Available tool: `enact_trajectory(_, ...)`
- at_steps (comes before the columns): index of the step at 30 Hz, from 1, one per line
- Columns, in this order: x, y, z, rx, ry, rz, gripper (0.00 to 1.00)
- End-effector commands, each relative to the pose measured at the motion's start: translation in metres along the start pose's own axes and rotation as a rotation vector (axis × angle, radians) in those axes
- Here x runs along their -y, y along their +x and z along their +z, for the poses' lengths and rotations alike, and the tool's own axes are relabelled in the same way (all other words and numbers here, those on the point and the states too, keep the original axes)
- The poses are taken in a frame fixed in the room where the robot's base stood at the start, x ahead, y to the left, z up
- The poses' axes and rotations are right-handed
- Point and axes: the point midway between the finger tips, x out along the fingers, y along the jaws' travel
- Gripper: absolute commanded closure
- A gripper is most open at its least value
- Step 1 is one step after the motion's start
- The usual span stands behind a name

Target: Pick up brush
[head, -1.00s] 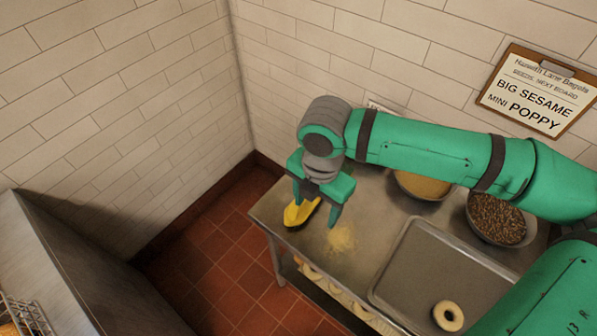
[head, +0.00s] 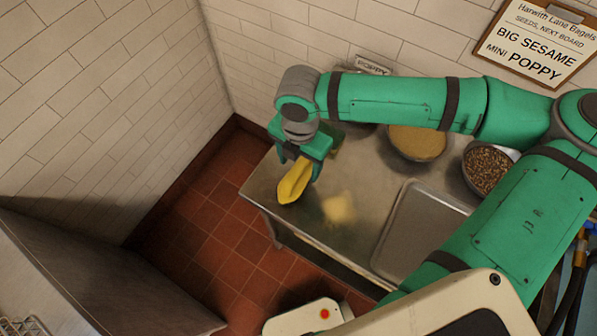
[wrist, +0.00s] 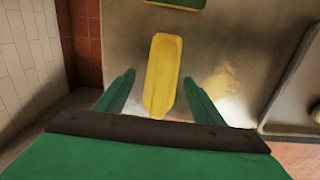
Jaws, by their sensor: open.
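The brush (head: 293,184) appears as a long yellow piece near the left end of the metal table. In the wrist view the brush (wrist: 163,75) lies lengthwise between my fingers, with a gap on each side. My gripper (head: 303,168) points down over it, with fingers apart. In the wrist view my gripper (wrist: 159,76) is open, with one green finger on either side of the brush. I cannot tell how far the fingertips are above the table. Part of the brush is hidden by my gripper in the head view.
The metal table (head: 268,192) holds a pale spill (head: 339,208), a tray (head: 383,262) and two bowls (head: 418,143) (head: 488,168) to the right. A green object (wrist: 176,3) lies beyond the brush. Tiled walls stand behind and left; red floor (head: 216,235) lies left of the table.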

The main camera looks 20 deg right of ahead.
Motion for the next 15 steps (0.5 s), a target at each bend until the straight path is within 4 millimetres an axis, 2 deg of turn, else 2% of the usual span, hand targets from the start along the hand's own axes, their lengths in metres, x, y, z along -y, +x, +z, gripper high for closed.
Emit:
enact_trajectory(7, 0.002, 0.034, -0.001, -0.001, -0.002, -0.001, 0.38)
enact_trajectory(15, 0.002, 0.042, -0.001, 0.0, -0.002, 0.0, 0.38)
